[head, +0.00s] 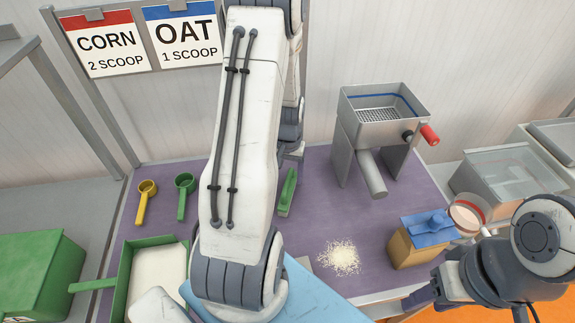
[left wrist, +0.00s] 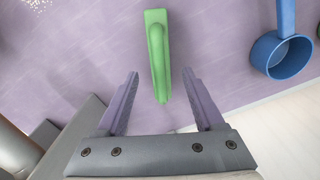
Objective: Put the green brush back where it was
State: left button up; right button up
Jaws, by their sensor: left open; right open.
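The green brush (head: 287,192) lies on the purple mat (head: 318,210), just right of my left arm in the head view, which hides part of the area around it. In the left wrist view the green brush (left wrist: 157,45) shows its long raised handle, its near end between the fingertips. My left gripper (left wrist: 161,74) is open and empty, its fingers on either side of that end; I cannot tell its height above the mat. Its fingers are hidden in the head view. My right gripper (head: 425,293) is open at the lower right; its fingers are only partly visible.
Loose pale flakes (head: 340,257) lie on the mat. A grey mill (head: 375,125) stands behind, with a brown, blue-topped box (head: 420,240) at right. Yellow (head: 147,188) and green (head: 185,183) scoops lie left. A blue scoop (left wrist: 283,55) lies beside the brush.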

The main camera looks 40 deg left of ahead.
pick_arm(q)
notch_tip(320, 180, up, 5)
jog(key=shift+f, duration=0.1)
jog(key=shift+d+r, duration=0.2)
jog(key=shift+d, duration=0.1)
jog(key=d+r+m, duration=0.3)
jog(key=d, duration=0.5)
jog(key=d+r+m, duration=0.2)
jog(key=d+r, duration=0.2)
jog(key=d, duration=0.5)
jog(key=s+d+r+m, duration=0.2)
jog(key=s+d+m, duration=0.2)
jog(key=s+d, duration=0.2)
jog(key=s+d+r+m+h, duration=0.1)
jog(key=s+d+r+m, duration=0.2)
jog(key=s+d, duration=0.4)
jog(key=s, duration=0.3)
jog(key=shift+s+m, duration=0.2)
jog(key=shift+m, duration=0.2)
jog(key=shift+d, duration=0.1)
